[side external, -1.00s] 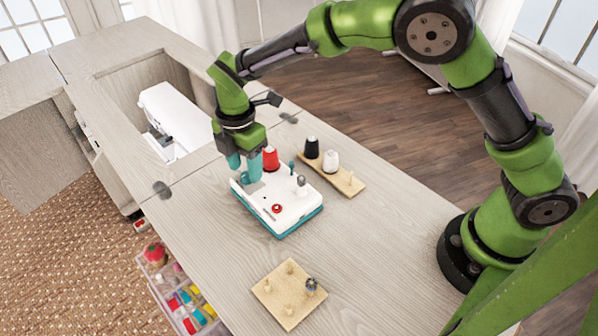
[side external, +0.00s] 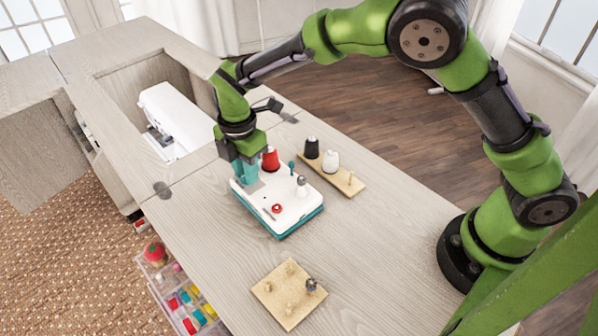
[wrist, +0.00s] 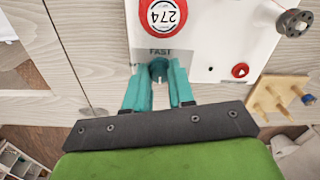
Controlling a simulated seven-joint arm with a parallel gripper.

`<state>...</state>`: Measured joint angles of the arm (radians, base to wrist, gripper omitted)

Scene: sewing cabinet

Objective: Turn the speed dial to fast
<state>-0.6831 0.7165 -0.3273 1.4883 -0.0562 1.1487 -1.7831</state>
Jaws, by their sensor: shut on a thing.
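The white-topped, teal-based device (side external: 292,208) sits on the table and also shows in the wrist view (wrist: 215,50). In the wrist view a small teal dial (wrist: 158,70) lies at its near edge, just below the printed word FAST. My gripper (wrist: 158,82) is shut on this dial, one teal finger on each side. In the side view my gripper (side external: 245,178) reaches down to the far-left part of the device. The dial is hidden by my fingers there, and its pointer mark is not clear in either view.
A wooden rack (side external: 345,180) with black and white spools is behind. A peg board (side external: 272,298) lies in front. A white sewing machine (side external: 178,115) sits left.

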